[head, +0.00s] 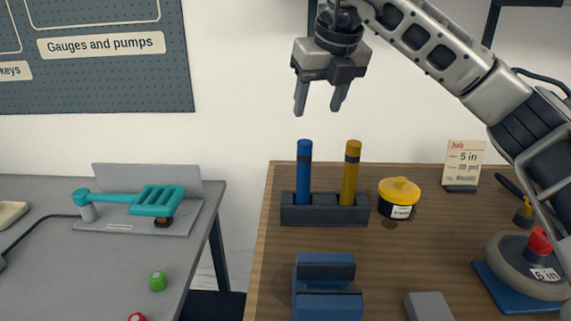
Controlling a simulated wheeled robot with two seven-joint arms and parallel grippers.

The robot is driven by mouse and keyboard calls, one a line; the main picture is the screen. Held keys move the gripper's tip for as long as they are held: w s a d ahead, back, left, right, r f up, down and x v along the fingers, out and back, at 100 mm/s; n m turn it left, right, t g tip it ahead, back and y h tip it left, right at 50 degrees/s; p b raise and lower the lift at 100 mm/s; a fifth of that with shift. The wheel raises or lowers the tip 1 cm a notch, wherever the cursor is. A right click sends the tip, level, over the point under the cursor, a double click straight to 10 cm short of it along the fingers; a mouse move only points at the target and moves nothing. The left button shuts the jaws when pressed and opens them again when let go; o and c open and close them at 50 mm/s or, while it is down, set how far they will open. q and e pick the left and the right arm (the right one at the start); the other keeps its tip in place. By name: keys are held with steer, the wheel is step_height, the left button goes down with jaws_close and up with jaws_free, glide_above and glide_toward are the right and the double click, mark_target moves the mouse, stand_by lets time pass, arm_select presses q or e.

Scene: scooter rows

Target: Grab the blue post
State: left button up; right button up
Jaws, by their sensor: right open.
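The blue post (304,165) stands upright in a dark holder block (324,216) on the wooden bench. A yellow post (350,174) stands upright in the same block, to its right. My right gripper (319,106) points down with its two fingers apart. In the picture it is just above the two posts, and nothing is between its fingers. It is clear of the blue post. My left gripper is not in view.
A yellow-lidded tub (399,192) stands right of the holder. A blue vise-like block (326,289) and a grey block (428,307) sit in front. A card (464,163) and a wheel (530,267) are at right. A grey table (75,265) stands left across a gap.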

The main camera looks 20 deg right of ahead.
steer(key=w, duration=0.1)
glide_above(307, 144)
steer(key=s, duration=0.2)
steer(key=f, duration=0.5)
steer(key=shift+s+p, duration=0.2)
steer(key=shift+p, duration=0.15)
steer(key=x, duration=0.4)
steer(key=shift+w, duration=0.15)
steer(key=shift+w+f+p, duration=0.2)
steer(key=shift+f+p, duration=0.15)
steer(key=shift+f, duration=0.15)
steer(key=p+x, duration=0.1)
steer(key=x, duration=0.3)
steer(key=shift+w+f, duration=0.1)
steer(key=shift+w, duration=0.15)
steer(key=shift+w+f, duration=0.1)
steer(key=shift+f, duration=0.2)
steer(key=c, duration=1.1)
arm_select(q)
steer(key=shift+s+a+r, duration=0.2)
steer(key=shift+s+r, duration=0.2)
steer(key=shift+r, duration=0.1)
arm_select(e)
steer(key=shift+r, duration=0.1)
jaws_close()
